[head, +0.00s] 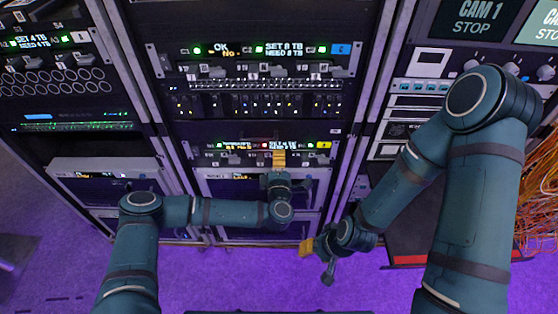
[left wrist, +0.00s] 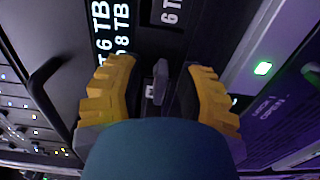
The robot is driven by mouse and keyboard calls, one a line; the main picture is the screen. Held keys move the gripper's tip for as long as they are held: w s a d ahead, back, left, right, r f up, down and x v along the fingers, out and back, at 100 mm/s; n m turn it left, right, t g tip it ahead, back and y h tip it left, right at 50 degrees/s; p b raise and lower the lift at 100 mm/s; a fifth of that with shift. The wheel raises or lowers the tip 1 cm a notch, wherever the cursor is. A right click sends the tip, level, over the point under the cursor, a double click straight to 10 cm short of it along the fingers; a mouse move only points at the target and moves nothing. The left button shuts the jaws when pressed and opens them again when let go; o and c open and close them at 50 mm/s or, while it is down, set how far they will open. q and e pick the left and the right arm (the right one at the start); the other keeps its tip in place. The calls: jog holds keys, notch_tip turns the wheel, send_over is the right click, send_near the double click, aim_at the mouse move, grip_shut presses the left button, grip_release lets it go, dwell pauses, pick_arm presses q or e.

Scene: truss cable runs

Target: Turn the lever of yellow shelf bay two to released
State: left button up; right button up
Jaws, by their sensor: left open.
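The yellow-marked shelf (head: 323,145) runs across the middle rack, with small lit displays, a red light and green lights along its front. My left gripper (head: 279,160) is in front of its right half and covers part of it. In the left wrist view the gripper (left wrist: 158,95) is open, with its two yellow ribbed fingers apart. A small grey lever (left wrist: 160,80) stands between the fingers, with visible gaps on both sides. Which bay it belongs to is not readable. My right gripper (head: 307,247) hangs low over the purple floor; its finger opening is unclear.
Above is a blue-marked shelf (head: 341,49) with similar levers and displays. A dark patch panel (head: 250,103) lies between the shelves. In the left wrist view a black handle (left wrist: 45,85) stands out at left. Orange cables (head: 540,200) hang at far right.

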pick_arm(q)
grip_shut()
jog(key=shift+r, duration=0.1)
